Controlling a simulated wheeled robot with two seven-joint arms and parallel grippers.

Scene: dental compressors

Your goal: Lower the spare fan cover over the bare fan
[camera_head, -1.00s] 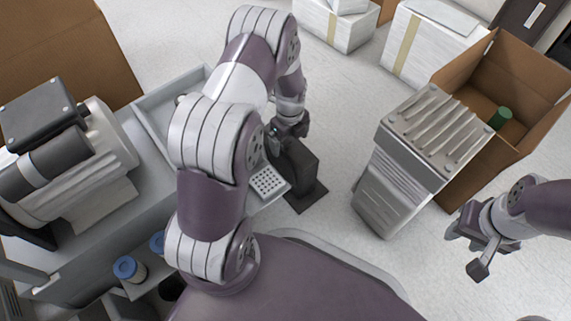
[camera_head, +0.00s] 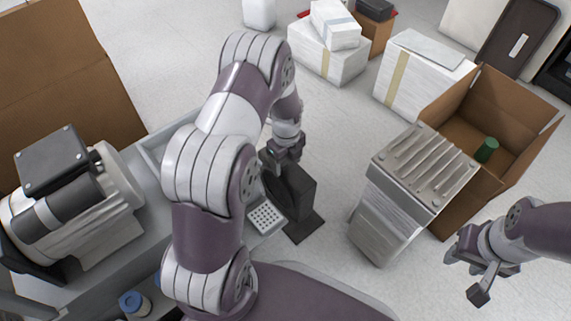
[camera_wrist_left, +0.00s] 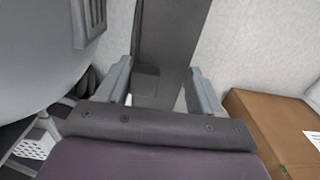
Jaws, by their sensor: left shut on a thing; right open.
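My left gripper (camera_head: 284,150) is shut on a dark part (camera_head: 292,188), which looks like the spare fan cover. It hangs below the gripper, beside the grey bench. In the left wrist view a dark strip (camera_wrist_left: 168,40) runs between the two fingers of the left gripper (camera_wrist_left: 160,88). My left arm hides part of the bench. A compressor (camera_head: 70,215) with a dark top box and pale ribbed body stands on the bench at the left. I cannot make out the bare fan. My right gripper (camera_head: 482,268) is open and empty at the lower right.
A grey finned unit (camera_head: 405,195) stands right of the held part. An open cardboard box (camera_head: 520,115) behind it holds a green cylinder (camera_head: 487,150). White boxes (camera_head: 425,75) stand at the back. Blue-capped containers (camera_head: 133,303) are at the lower left.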

